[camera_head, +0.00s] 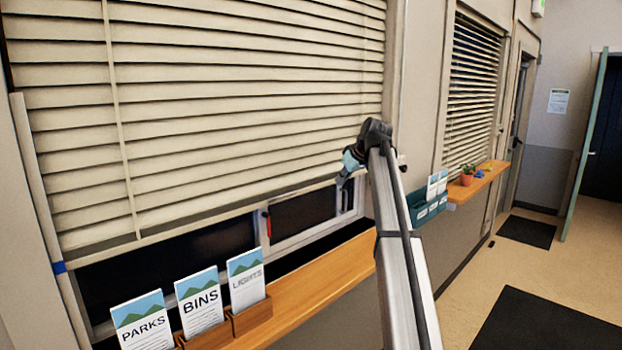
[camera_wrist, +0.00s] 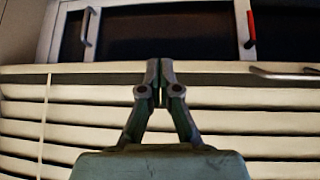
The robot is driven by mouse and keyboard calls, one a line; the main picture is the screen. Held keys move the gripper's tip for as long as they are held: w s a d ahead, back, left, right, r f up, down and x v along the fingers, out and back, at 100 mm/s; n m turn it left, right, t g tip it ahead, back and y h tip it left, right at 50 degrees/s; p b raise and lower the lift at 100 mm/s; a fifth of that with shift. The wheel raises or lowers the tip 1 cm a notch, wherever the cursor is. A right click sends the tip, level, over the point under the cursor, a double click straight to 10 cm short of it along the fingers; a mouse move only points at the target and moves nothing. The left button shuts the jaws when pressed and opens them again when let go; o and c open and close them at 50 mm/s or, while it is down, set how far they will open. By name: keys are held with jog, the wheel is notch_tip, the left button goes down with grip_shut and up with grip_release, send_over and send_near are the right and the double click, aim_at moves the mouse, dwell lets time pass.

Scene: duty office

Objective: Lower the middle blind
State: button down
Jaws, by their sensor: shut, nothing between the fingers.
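A large cream slatted blind (camera_head: 240,90) fills the near window in the head view. Its bottom rail (camera_head: 140,241) hangs above the sill, leaving dark glass bare below. In the wrist view the rail (camera_wrist: 85,69) runs across the picture, with the slats (camera_wrist: 60,135) below it. A thin metal handle (camera_wrist: 287,74) shows at the rail on the right. My gripper (camera_head: 347,165) is near the rail's right end in the head view. In the wrist view my gripper (camera_wrist: 153,68) is shut and empty, its tips overlapping the rail; contact cannot be told.
A wooden sill (camera_head: 315,275) holds PARKS, BINS and LIGHTS leaflets (camera_head: 198,300). A red window handle (camera_head: 266,224) is below the blind. A blue mark (camera_head: 59,267) is on the left frame. Another blind (camera_head: 472,90), a teal leaflet box (camera_head: 430,208) and a plant (camera_head: 467,173) stand right.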

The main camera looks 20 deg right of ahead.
jog(key=a+r+y, duration=0.2)
jog(key=a+r, duration=0.4)
jog(key=r, duration=0.4)
jog(key=p, duration=0.4)
send_over(306, 184)
jog(key=s+d, duration=0.1)
jog(key=s, duration=0.2)
jog(key=shift+n, duration=0.4)
notch_tip(306, 184, down, 6)
jog(key=shift+d+f, duration=0.1)
jog(key=shift+d, duration=0.05)
jog(key=f+p, duration=0.1)
jog(key=f, duration=0.3)
jog(key=shift+w+f, duration=0.1)
jog(key=shift+w, duration=0.1)
jog(key=shift+f, duration=0.3)
